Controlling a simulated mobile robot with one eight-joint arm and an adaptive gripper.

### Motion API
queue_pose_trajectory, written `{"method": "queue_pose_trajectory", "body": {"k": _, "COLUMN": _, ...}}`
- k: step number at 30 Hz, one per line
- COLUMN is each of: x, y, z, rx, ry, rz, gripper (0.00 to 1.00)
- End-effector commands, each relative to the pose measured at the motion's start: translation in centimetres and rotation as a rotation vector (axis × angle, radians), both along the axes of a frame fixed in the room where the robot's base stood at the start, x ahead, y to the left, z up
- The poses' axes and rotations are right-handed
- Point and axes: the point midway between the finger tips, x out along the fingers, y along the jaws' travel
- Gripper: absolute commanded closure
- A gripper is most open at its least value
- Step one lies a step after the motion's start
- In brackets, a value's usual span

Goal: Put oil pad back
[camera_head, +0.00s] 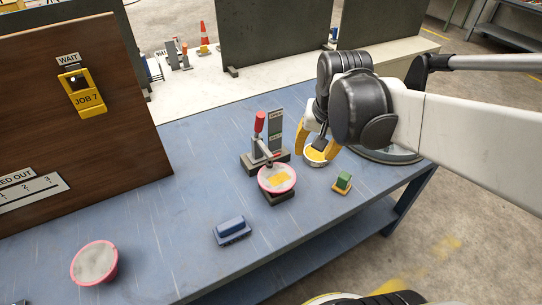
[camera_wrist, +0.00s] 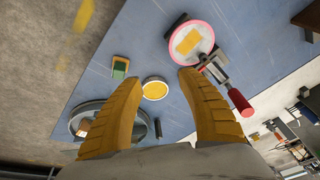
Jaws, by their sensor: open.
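A small round white dish with a yellow inside (camera_head: 316,158) stands on the blue bench; it also shows in the wrist view (camera_wrist: 155,89). I cannot tell whether its yellow content is the oil pad. My gripper (camera_head: 317,146) is open above this dish, its yellow fingers spread to either side of it in the wrist view. A short dark rod (camera_wrist: 158,128) shows between the fingers; its link to the dish is unclear. A small green block on a yellow base (camera_head: 343,182) lies near the bench edge. A pink-rimmed disc with a yellow patch (camera_head: 277,178) sits at the clamp.
A red-handled clamp stand (camera_head: 262,145) rises left of the gripper. A blue block (camera_head: 232,230) and another pink-rimmed piece (camera_head: 94,262) lie on the bench (camera_head: 190,200). A round metal tray (camera_head: 385,155) is behind my arm. A brown board (camera_head: 70,120) stands at left.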

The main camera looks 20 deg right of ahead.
Motion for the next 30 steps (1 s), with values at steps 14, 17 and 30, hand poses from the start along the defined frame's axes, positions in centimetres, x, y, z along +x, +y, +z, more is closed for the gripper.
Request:
{"method": "queue_pose_trajectory", "body": {"k": 14, "x": -5.0, "y": 12.0, "z": 1.3, "rx": -0.170, "ry": -0.303, "rz": 0.548, "gripper": 0.54}}
{"method": "queue_pose_trajectory", "body": {"k": 17, "x": -5.0, "y": 12.2, "z": 1.3, "rx": -0.174, "ry": -0.308, "rz": 0.556, "gripper": 0.54}}
{"method": "queue_pose_trajectory", "body": {"k": 30, "x": -5.0, "y": 12.1, "z": 1.3, "rx": -0.172, "ry": -0.306, "rz": 0.552, "gripper": 0.54}}
